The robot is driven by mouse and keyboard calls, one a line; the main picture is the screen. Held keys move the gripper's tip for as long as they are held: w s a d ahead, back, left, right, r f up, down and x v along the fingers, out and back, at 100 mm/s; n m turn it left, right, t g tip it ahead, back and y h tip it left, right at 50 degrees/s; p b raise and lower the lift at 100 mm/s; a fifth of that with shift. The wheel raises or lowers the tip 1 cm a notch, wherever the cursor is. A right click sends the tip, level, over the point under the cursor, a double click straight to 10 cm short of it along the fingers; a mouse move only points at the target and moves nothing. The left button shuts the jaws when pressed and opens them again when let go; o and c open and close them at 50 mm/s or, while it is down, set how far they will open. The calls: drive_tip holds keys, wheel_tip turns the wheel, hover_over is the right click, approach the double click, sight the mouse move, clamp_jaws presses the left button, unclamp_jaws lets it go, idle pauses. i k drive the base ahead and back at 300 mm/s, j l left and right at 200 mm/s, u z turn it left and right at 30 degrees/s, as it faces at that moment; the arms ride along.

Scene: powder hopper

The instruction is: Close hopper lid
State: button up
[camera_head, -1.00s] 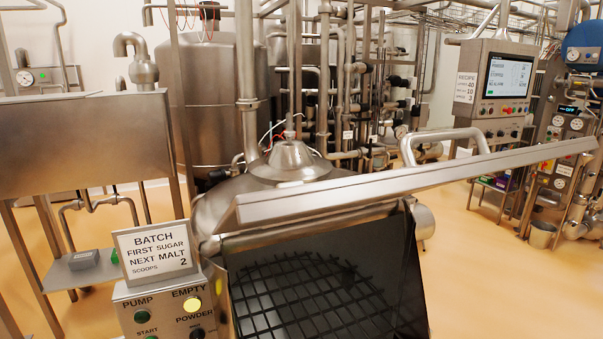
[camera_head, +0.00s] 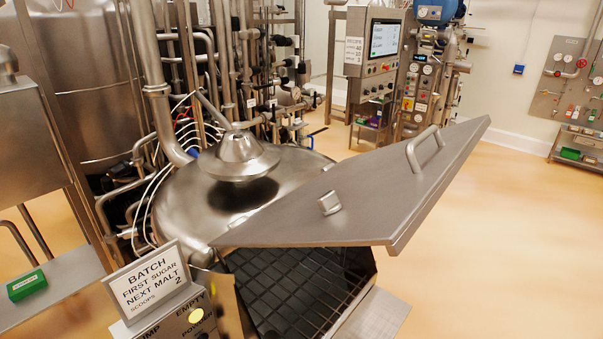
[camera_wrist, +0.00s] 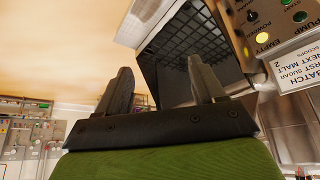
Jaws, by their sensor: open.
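The hopper lid (camera_head: 365,190) is a flat steel plate, standing partly raised and tilted over the hopper, in the head view. Its bar handle (camera_head: 425,149) is on the upper face near the far right edge, and a small bracket (camera_head: 330,203) sits near its middle. The hopper (camera_head: 290,285) is open below it, with a dark grid inside. In the wrist view the dark hopper mouth (camera_wrist: 195,52) lies beyond my gripper (camera_wrist: 160,90). My gripper's two fingers are apart with nothing between them. My gripper does not show in the head view.
A control box (camera_head: 190,318) with a batch sign (camera_head: 150,283) stands at the hopper's left. A round steel vessel (camera_head: 290,170) and pipes are behind. A panel with a screen (camera_head: 383,45) stands farther back. The floor (camera_head: 500,230) to the right is clear.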

sight(384, 195)
drive_tip(key=k+j, duration=0.1)
drive_tip(key=j, duration=0.7)
drive_tip(key=k+j+z, duration=0.1)
drive_tip(key=j, duration=0.35)
drive_tip(key=k+j, duration=0.15)
drive_tip(key=j, duration=0.25)
drive_tip(key=k+j, duration=0.1)
drive_tip(key=j, duration=0.3)
drive_tip(key=z, duration=0.05)
